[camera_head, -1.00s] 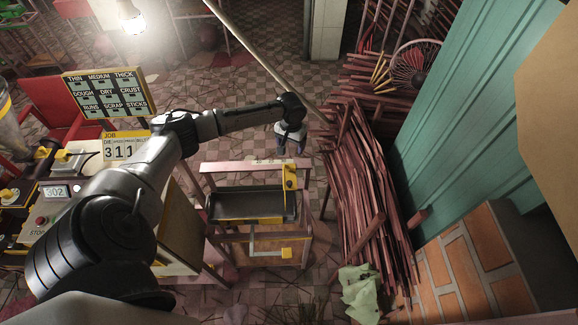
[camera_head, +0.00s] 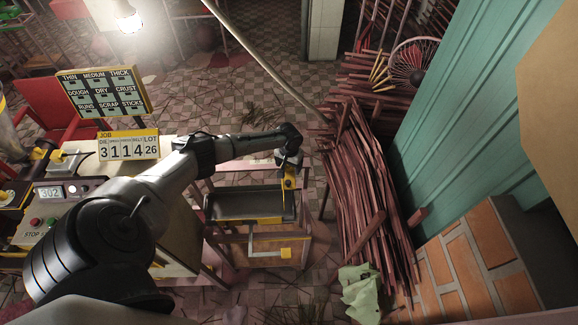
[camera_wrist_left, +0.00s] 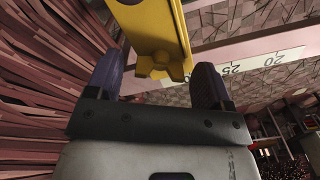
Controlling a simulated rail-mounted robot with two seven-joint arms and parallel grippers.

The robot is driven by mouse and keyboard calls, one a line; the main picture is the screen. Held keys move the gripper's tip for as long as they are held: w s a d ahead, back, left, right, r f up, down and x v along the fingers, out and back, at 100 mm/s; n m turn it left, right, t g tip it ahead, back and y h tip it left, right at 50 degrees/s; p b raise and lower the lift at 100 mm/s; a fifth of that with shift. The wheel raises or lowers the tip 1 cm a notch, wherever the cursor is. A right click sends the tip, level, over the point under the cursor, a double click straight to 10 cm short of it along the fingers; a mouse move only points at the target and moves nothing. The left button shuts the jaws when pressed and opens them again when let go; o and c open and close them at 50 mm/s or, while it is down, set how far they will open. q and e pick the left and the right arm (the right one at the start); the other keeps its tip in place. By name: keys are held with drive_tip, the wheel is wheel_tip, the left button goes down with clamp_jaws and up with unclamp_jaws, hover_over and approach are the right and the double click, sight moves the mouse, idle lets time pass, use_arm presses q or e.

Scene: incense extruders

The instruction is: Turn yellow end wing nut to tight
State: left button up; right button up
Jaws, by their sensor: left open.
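The yellow end piece (camera_head: 289,183) stands at the far right of the tray on the wooden frame. In the left wrist view the yellow piece (camera_wrist_left: 158,22) comes in from the top, and a small yellow wing nut (camera_wrist_left: 160,66) shows at its lower end. My left gripper (camera_head: 289,164) is just above the yellow end piece in the head view, its fingers partly hidden by the wrist. In the wrist view my left gripper (camera_wrist_left: 157,80) is open, one dark finger on each side of the wing nut, with visible gaps. My right gripper is not in view.
The dark tray (camera_head: 245,206) sits in the frame, with a yellow-handled crank (camera_head: 286,253) below. A pile of reddish sticks (camera_head: 355,200) lies close on the right. A scale strip (camera_wrist_left: 260,62) runs behind the wing nut. The job board (camera_head: 128,145) stands left.

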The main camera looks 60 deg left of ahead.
use_arm(q)
drive_tip(key=shift+f, duration=0.2)
drive_tip(key=shift+c, duration=0.2)
drive_tip(key=c, duration=0.9)
